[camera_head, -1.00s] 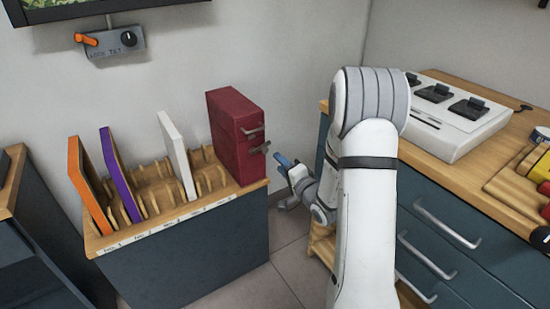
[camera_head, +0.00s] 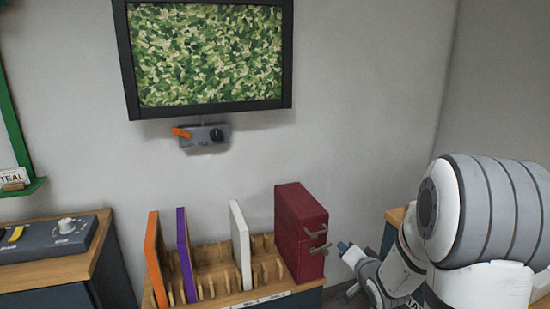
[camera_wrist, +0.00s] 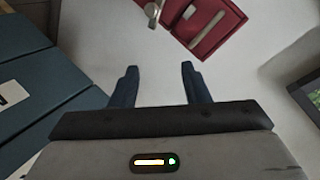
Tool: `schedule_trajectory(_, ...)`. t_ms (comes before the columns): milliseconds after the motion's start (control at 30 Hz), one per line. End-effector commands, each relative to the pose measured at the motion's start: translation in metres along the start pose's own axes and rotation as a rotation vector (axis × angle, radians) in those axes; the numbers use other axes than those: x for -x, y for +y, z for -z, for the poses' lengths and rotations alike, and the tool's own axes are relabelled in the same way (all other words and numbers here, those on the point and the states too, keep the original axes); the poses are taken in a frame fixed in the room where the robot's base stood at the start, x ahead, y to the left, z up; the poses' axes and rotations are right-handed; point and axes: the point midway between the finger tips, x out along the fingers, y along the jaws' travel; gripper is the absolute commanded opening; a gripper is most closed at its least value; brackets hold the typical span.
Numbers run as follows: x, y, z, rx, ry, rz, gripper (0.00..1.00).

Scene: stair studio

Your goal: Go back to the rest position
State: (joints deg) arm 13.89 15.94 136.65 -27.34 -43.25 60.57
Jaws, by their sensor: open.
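My gripper (camera_wrist: 158,82) is open in the wrist view, its two dark blue fingers apart with nothing between them. In the head view my gripper (camera_head: 343,247) is at the lower right, just right of the dark red box (camera_head: 302,225) and apart from it. The red box stands upright at the right end of a wooden slotted rack and has two grey handles on its right side. In the wrist view the red box (camera_wrist: 232,38) shows at the top, beyond the fingers. My arm hides part of the lower right.
The wooden rack (camera_head: 216,292) also holds an orange panel (camera_head: 155,258), a purple panel (camera_head: 187,252) and a white panel (camera_head: 240,244). A screen (camera_head: 208,55) hangs above a grey wall box with an orange lever (camera_head: 181,133). A grey control box (camera_head: 45,238) sits at left.

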Motion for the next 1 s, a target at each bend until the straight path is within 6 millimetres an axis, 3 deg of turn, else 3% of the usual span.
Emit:
schedule_trajectory(33,0.02,-0.022,0.017,0.062,-0.011,-0.056,0.42)
schedule_trajectory(167,0.062,-0.042,0.032,0.211,-0.082,-0.217,0.42)
schedule_trajectory(300,0.117,-0.065,0.039,0.345,-0.204,-0.358,0.42)
schedule_trajectory(467,0.19,-0.093,0.037,0.476,-0.397,-0.465,0.42)
schedule_trajectory(600,0.256,-0.117,0.027,0.571,-0.595,-0.498,0.42)
schedule_trajectory(700,0.295,-0.13,0.019,0.624,-0.719,-0.493,0.42)
schedule_trajectory(833,0.328,-0.139,0.009,0.666,-0.832,-0.474,0.42)
schedule_trajectory(1000,0.342,-0.141,0.003,0.685,-0.884,-0.463,0.42)
